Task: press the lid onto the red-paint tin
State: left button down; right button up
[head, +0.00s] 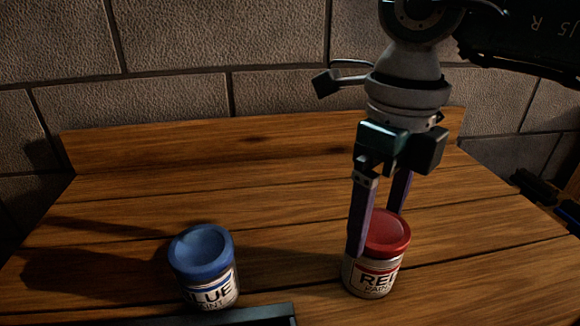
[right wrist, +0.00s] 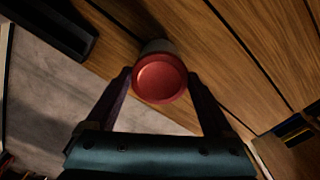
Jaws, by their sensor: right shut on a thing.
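The red-paint tin (head: 372,281) stands upright on the wooden bench, its label facing the head camera. The red lid (head: 388,229) sits at the top of the tin; whether it is fully seated I cannot tell. My right gripper (head: 379,230) points down from above with its fingers on either side of the lid, shut on it. In the right wrist view the round lid (right wrist: 160,79) lies between the two fingertips, and a bit of the tin's grey side (right wrist: 157,46) shows beyond it. My left gripper is in neither view.
A blue-paint tin (head: 205,268) with a blue lid stands to the left, clear of the gripper. A dark tray edge (head: 235,316) shows at the bottom. Dark items (head: 540,193) lie at the right edge. A block wall (head: 180,100) rises behind the bench; the bench's middle is clear.

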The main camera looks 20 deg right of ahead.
jog(key=shift+f, duration=0.2)
jog(key=o, duration=1)
jog(key=shift+o, duration=0.2)
jog(key=shift+r, duration=0.15)
jog(key=shift+r+p, duration=0.95)
jog(key=shift+r, duration=0.15)
jog(key=shift+r+p, duration=1.85)
jog(key=shift+r, duration=0.45)
jog(key=shift+c, duration=0.2)
